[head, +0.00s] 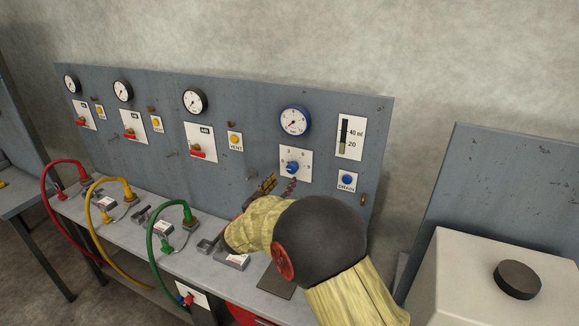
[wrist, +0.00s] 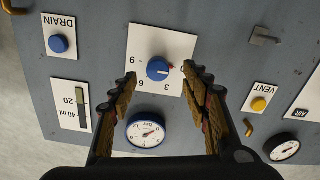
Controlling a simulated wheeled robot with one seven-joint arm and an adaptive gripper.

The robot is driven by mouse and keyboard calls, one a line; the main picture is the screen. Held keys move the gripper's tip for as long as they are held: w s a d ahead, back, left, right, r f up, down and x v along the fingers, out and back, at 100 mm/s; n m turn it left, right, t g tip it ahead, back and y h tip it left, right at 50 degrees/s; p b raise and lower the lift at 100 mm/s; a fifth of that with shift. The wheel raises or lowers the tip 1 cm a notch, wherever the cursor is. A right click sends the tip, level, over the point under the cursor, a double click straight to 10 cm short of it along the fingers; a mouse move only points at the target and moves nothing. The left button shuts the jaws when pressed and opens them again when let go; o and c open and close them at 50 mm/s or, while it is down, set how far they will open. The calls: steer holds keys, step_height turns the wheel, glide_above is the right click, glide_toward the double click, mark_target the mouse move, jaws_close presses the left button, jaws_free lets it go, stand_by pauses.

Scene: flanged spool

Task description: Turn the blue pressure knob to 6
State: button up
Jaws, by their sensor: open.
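The blue pressure knob (head: 292,167) sits on a white dial plate (head: 303,155) below a blue-rimmed gauge (head: 294,121). My gripper (wrist: 158,82) is open, with one finger on each side of the knob in that view. I see no clear contact with the knob. In the head view my gripper (head: 279,186) is just below and left of the plate, partly hidden by my arm.
A blue DRAIN button (head: 347,180) and a level scale (head: 350,138) are right of the knob. A yellow VENT button (head: 235,140) is to its left. Red, yellow and green hoses (head: 153,262) stand on the bench at left. A pale box (head: 475,285) stands at right.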

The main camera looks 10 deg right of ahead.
mark_target(291, 171)
steer(key=shift+r+b+x, duration=0.15)
steer(key=shift+b+x, duration=0.05)
steer(key=shift+x, duration=1.8)
steer(key=shift+r+b+x, duration=0.2)
steer(key=shift+x, duration=1.75)
steer(key=shift+d, duration=0.1)
steer(key=shift+c, duration=1.1)
steer(key=c, duration=0.9)
steer(key=shift+c, duration=0.2)
